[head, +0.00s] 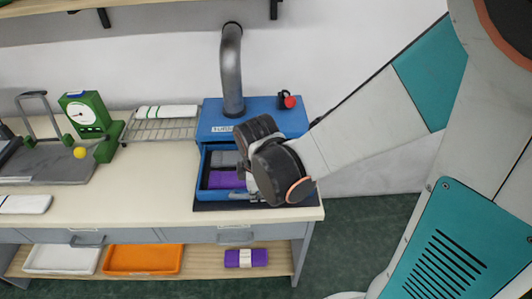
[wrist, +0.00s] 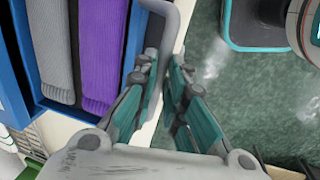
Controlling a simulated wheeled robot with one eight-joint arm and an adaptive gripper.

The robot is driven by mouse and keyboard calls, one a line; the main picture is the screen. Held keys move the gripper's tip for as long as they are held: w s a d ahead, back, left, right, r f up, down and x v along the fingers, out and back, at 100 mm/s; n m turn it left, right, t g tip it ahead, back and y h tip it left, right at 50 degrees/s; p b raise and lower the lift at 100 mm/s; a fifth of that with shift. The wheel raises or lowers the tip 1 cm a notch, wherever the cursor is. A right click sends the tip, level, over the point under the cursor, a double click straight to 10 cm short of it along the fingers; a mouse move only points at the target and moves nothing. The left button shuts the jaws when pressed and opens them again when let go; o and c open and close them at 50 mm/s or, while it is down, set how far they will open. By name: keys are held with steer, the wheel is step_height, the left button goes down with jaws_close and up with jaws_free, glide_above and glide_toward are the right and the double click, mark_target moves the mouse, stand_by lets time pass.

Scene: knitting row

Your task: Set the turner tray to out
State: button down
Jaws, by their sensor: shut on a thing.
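The turner (head: 215,115) is a blue machine with a grey upright pipe on top, standing on the bench. Its blue tray (head: 203,185) extends out from the front and holds a grey and a purple knitted piece. In the wrist view the tray wall (wrist: 48,108) is at the left, beside the grey piece (wrist: 50,45) and purple piece (wrist: 102,55). My gripper (wrist: 163,80) is shut on the grey tray handle (wrist: 172,20), which runs between the fingers. In the head view my wrist hides the handle and the tray's right part.
A red knob (head: 289,101) sits on the turner's top. A wire rack (head: 160,129) with a white folded piece and a green dial scale (head: 88,117) stand left. Orange (head: 142,259) and white (head: 62,258) bins lie on the lower shelf. Green floor is clear at the right.

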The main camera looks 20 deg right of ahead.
steer(key=shift+s+a, duration=0.25)
steer(key=shift+s, duration=0.6)
steer(key=shift+s+a, duration=0.25)
steer(key=shift+s, duration=0.55)
steer(key=c, duration=1.7)
jaws_free()
steer(key=shift+s, duration=0.15)
steer(key=shift+o, duration=0.2)
step_height(320, 180, up, 12)
steer(key=s, duration=0.1)
steer(key=shift+s+a+f, duration=0.15)
steer(key=shift+s+a, duration=0.2)
steer(key=shift+s, duration=0.05)
